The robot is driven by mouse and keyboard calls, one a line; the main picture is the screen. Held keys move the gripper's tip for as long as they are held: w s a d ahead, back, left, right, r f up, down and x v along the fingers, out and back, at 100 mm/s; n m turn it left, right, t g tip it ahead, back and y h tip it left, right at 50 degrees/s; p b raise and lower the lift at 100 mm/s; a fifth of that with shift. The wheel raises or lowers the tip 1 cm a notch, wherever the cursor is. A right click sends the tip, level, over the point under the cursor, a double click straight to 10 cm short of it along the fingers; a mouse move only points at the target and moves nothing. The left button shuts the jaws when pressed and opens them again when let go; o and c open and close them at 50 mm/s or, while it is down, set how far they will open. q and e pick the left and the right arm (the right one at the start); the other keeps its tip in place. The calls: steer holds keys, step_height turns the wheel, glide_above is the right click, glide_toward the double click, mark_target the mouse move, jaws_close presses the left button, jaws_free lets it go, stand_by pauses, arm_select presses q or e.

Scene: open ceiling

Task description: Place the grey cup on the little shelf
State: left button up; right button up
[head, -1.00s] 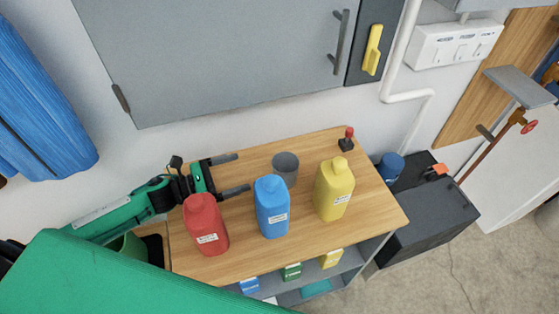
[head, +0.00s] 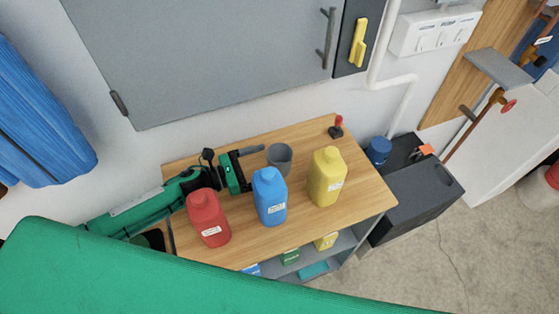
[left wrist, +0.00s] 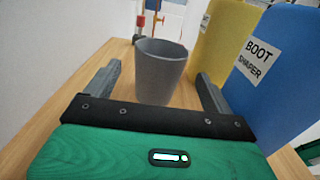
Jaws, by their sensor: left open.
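The grey cup (head: 280,160) stands upright on the wooden worktop (head: 222,247), behind the blue bottle (head: 270,199). My left gripper (head: 258,166) is open just left of the cup, pointing at it; its nearer finger is hidden by the blue bottle. In the left wrist view the cup (left wrist: 160,75) shows between the two spread fingers, with gaps on both sides and no grip on it. A small grey shelf (head: 499,69) sticks out from the wood panel at the far right and looks empty. My right gripper is not in view.
A red bottle (head: 208,219) and a yellow bottle (head: 326,178) stand along the worktop with the blue one. A red-knobbed joystick (head: 336,128) is at the back. A grey cabinet (head: 205,60) hangs above. A black box (head: 418,203) stands to the right.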

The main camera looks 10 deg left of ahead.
mark_target(289, 154)
arm_select(q)
steer(key=p+x, duration=0.1)
steer(key=x, duration=0.4)
steer(key=shift+w+d, duration=0.15)
steer(key=shift+d, duration=0.05)
steer(key=c, duration=1.1)
steer(key=shift+c, duration=0.3)
steer(key=shift+r, duration=0.1)
